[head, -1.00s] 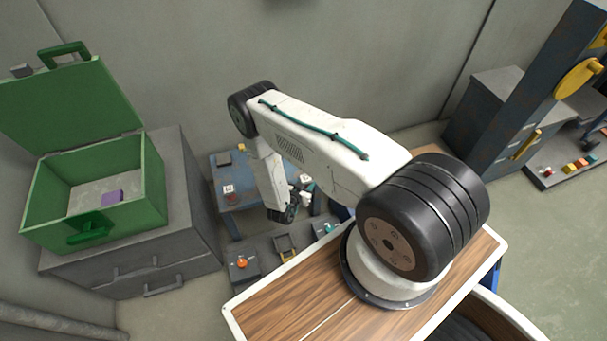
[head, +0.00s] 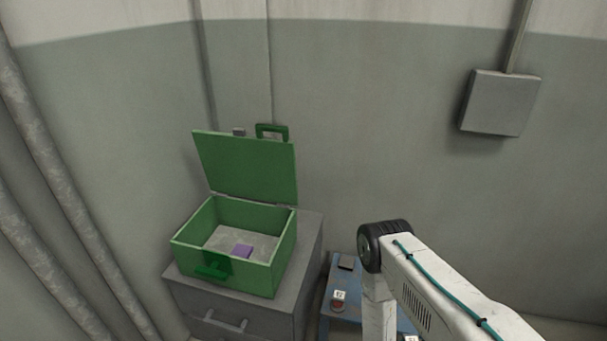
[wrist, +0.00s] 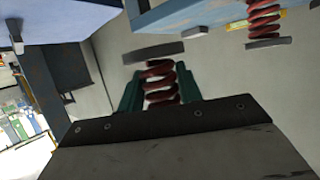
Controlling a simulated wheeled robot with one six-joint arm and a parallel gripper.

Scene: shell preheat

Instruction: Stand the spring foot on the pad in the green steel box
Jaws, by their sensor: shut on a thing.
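The green steel box (head: 279,264) stands with its lid open on a grey cabinet in the head view. A small purple pad (head: 243,251) lies on its pale floor. In the wrist view my gripper (wrist: 158,88) has teal fingers on either side of a spring foot (wrist: 160,70), a dark red coil with a grey plate at its end. The gripper is shut on it; the dark gripper body hides its other end. In the head view the gripper and the held part are out of sight, and only my arm shows at the lower right.
The box stands on the grey cabinet (head: 310,250). A blue table (head: 345,272) with small labelled things is right of it. Another red spring (wrist: 263,18) with a grey plate shows at the upper right of the wrist view. Pipes (head: 55,175) run along the left wall.

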